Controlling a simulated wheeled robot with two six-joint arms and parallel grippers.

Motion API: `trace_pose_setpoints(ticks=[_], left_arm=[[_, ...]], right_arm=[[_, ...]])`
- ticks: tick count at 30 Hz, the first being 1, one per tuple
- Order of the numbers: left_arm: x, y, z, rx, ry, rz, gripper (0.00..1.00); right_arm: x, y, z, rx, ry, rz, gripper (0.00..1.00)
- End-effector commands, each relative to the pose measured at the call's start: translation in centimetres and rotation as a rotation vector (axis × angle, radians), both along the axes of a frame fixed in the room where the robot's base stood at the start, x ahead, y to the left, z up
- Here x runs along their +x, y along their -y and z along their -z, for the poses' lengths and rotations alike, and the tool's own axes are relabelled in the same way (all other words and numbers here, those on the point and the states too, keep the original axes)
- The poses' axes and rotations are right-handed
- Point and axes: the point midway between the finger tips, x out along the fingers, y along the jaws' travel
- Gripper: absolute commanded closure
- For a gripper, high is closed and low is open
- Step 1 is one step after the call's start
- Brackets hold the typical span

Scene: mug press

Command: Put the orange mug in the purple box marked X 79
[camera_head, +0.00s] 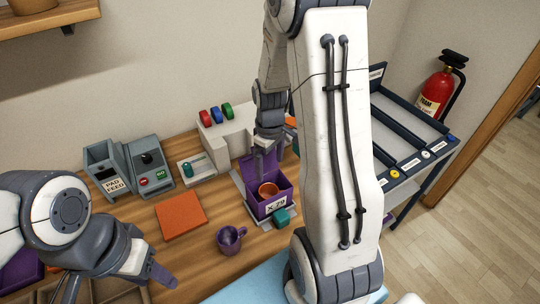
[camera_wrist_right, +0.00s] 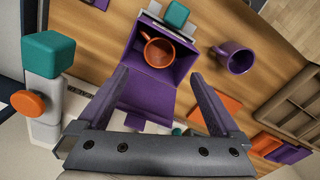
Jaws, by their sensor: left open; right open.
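My left gripper (camera_head: 115,283) is open and empty at the lower left, away from the box.
A purple mug (camera_head: 230,240) stands left of the box. An orange square (camera_head: 181,217) lies on the table. A grey pad-feed device (camera_head: 130,167) and a white press (camera_head: 228,133) stand at the back. A blue surface (camera_head: 250,285) is in front; a rack (camera_head: 410,130) is right.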

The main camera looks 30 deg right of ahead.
Motion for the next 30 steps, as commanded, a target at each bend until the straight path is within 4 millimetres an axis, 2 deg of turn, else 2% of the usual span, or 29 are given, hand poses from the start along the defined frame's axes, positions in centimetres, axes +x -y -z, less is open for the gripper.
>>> trace_pose_setpoints(ticks=[3,6,13,16,17,20,23,24,27,30], left_arm=[[0.0,0.0,0.3,0.000,0.000,0.000,0.50],[0.0,0.0,0.4,0.000,0.000,0.000,0.50],[0.0,0.0,0.5,0.000,0.000,0.000,0.50],[0.0,0.0,0.4,0.000,0.000,0.000,0.50],[0.0,0.0,0.4,0.000,0.000,0.000,0.50],[0.0,0.0,0.4,0.000,0.000,0.000,0.50],[0.0,0.0,0.4,0.000,0.000,0.000,0.50],[0.0,0.0,0.4,0.000,0.000,0.000,0.50],[0.0,0.0,0.4,0.000,0.000,0.000,0.50],[0.0,0.0,0.4,0.000,0.000,0.000,0.50]], right_arm=[[0.1,0.0,-2.1,-0.002,0.006,0.000,0.00],[0.1,0.0,-3.2,-0.001,0.003,0.000,0.00],[0.0,-0.1,-4.1,0.000,0.000,-0.001,0.00],[0.0,-1.5,-4.5,0.001,0.004,-0.017,0.00],[0.0,-2.4,-4.9,0.001,0.007,-0.026,0.00],[-0.8,-7.1,-6.3,0.008,0.018,-0.070,0.00],[-3.2,-13.1,-8.1,0.023,0.028,-0.130,0.00],[-4.6,-15.3,-8.7,0.030,0.031,-0.152,0.00],[-8.7,-19.7,-9.9,0.049,0.032,-0.205,0.00],[-12.6,-22.4,-10.6,0.067,0.028,-0.251,0.00]])
